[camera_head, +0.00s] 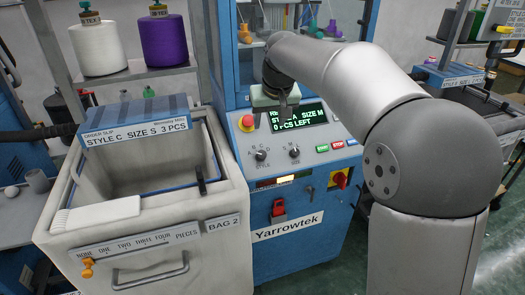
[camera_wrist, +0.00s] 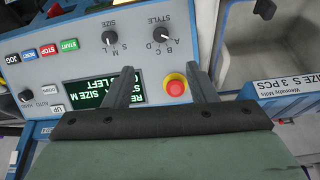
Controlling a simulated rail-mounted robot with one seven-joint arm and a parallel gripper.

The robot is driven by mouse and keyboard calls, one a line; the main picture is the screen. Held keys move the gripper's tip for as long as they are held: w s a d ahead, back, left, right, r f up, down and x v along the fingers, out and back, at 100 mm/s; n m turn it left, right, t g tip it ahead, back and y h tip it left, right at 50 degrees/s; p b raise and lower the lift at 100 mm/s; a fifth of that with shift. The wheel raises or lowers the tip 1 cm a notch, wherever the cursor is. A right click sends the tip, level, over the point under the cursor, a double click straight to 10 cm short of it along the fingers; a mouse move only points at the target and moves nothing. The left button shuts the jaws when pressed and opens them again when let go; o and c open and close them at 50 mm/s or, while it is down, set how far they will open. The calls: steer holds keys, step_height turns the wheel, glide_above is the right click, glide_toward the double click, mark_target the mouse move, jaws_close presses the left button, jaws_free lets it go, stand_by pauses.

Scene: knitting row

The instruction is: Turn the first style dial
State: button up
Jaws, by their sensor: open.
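The style dial (camera_head: 260,155) is a small dark knob ringed by letters on the sloped panel of the blue Yarrowtek machine. It shows upside down in the wrist view (camera_wrist: 163,38), beyond my fingertips. The size dial (camera_head: 294,152) sits beside it, also in the wrist view (camera_wrist: 107,38). The green-lit display (camera_head: 300,117) reads style A, size M, 0 pcs left; my gripper hides part of it. My gripper (camera_head: 283,118) is open and empty above the panel. In the wrist view its fingers (camera_wrist: 159,74) stand apart, and neither touches the dial.
A red button (camera_head: 246,122) lies near my fingers, between them in the wrist view (camera_wrist: 175,87). A bin (camera_head: 140,232) with a "STYLE C SIZE S 3 PCS" order slip (camera_head: 137,133) stands left of the machine. A red switch (camera_head: 278,208) and key sit below the panel.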

mark_target(262, 155)
steer(key=p+x, duration=0.1)
steer(key=x, duration=1.6)
steer(key=shift+w, duration=0.1)
steer(key=shift+c, duration=0.2)
steer(key=c, duration=0.9)
